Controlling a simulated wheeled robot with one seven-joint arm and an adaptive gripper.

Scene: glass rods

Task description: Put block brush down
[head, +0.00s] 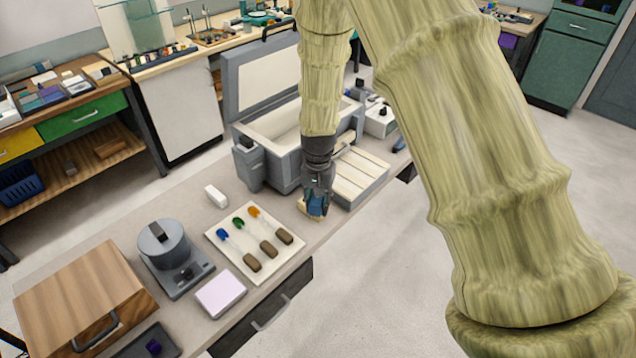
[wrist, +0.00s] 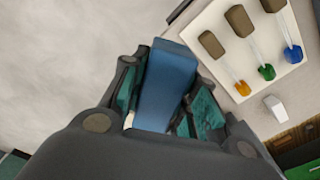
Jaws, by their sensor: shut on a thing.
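My gripper (head: 318,190) is shut on the block brush (head: 316,207), which has a blue body and a pale part low down in the head view. The brush is near the front edge of the bench (head: 335,226), right of the white board with rods. Whether it touches the bench top is hard to tell. In the wrist view, the blue body (wrist: 168,82) sits between the two teal-padded fingers of my gripper (wrist: 165,95). The brush's underside is mostly hidden.
A white board (head: 256,270) holds three rods with blue, green and orange ends and brown handles. A small white block (head: 215,196) lies behind it. A grey open-lidded box (head: 270,130) and a slatted cream tray (head: 360,175) stand close to my gripper. Floor lies beyond the front edge.

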